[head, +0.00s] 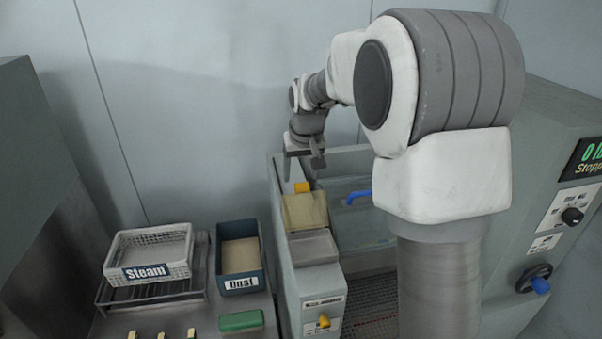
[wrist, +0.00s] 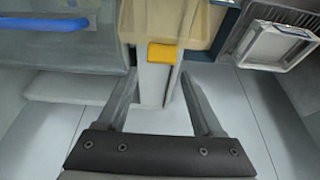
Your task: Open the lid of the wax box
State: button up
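What I take to be the wax box has a pale yellow-beige lid (head: 305,211) with a yellow tab (head: 302,187), set into the narrow left part of the grey machine. The lid looks closed. In the wrist view the beige lid (wrist: 168,18) is at the top centre, with the yellow tab (wrist: 162,54) on its near edge. My gripper (wrist: 157,80) is open and empty, its fingers well apart on either side of the tab's line. In the head view my gripper (head: 301,172) hangs close to the tab at the machine's back; contact cannot be told.
A clear cover with a blue handle (head: 357,196) lies right of the lid; the handle also shows in the wrist view (wrist: 45,24). A wall is behind.

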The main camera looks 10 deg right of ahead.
jog(key=shift+o, duration=0.2)
jog(key=shift+s+f, duration=0.1)
jog(key=shift+f, duration=0.05)
jog(key=b+v, duration=0.1)
jog(key=v, duration=1.6)
jog(key=shift+r, duration=0.25)
